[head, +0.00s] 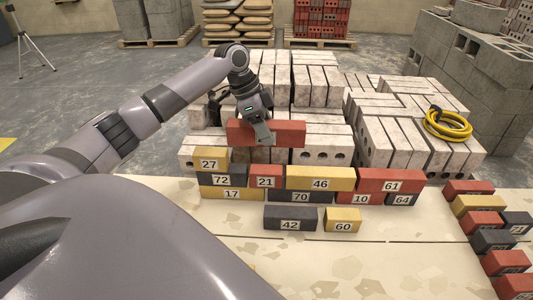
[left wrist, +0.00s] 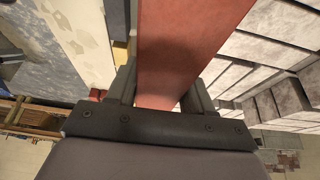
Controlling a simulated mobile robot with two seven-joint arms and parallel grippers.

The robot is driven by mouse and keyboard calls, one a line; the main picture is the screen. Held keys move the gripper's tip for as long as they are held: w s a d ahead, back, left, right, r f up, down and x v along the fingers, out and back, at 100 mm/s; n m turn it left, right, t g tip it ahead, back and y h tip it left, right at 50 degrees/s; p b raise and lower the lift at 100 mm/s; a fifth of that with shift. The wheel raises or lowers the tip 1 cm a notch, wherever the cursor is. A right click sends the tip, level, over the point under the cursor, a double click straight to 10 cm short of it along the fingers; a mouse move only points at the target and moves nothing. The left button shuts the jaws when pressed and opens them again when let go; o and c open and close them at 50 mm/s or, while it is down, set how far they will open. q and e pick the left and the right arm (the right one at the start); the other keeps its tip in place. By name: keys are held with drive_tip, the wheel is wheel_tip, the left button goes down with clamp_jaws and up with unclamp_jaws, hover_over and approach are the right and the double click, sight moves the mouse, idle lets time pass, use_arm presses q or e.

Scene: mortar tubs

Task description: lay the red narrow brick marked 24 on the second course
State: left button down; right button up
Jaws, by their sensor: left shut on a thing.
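My left gripper (head: 262,134) is shut on a red brick (head: 291,133), held level behind and above the low wall. Its number does not show. It also fills the middle of the left wrist view (left wrist: 185,45), between the fingers. The wall's bottom course has yellow 17 (head: 245,194), dark 70, red 10 and dark 64. The second course has dark 72 (head: 238,180), red 21 (head: 266,175), yellow 46 (head: 340,178) and red 61 (head: 410,180). Yellow 27 (head: 222,156) sits above 72 at the left end. My right gripper is not in view.
Dark brick 42 (head: 270,217) and yellow brick 60 (head: 342,213) lie in front of the wall. Several loose bricks line the right side (head: 480,220). Pale block stacks (head: 320,85) stand behind the wall, with a yellow coil (head: 447,123) on them. The bench front is clear.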

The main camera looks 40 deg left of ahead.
use_arm(q)
wheel_tip(320, 180, down, 6)
drive_tip(key=shift+r, duration=0.15)
wheel_tip(320, 180, down, 3)
drive_tip(key=shift+f+b, duration=0.2)
drive_tip(key=shift+b, duration=0.15)
drive_tip(key=shift+c, duration=2.2)
unclamp_jaws()
drive_tip(key=shift+f, duration=0.2)
drive_tip(key=p+v, duration=0.1)
drive_tip(key=v, duration=1.1)
drive_tip(key=shift+d+r, duration=0.15)
drive_tip(key=shift+r, duration=0.1)
drive_tip(key=shift+f, duration=0.1)
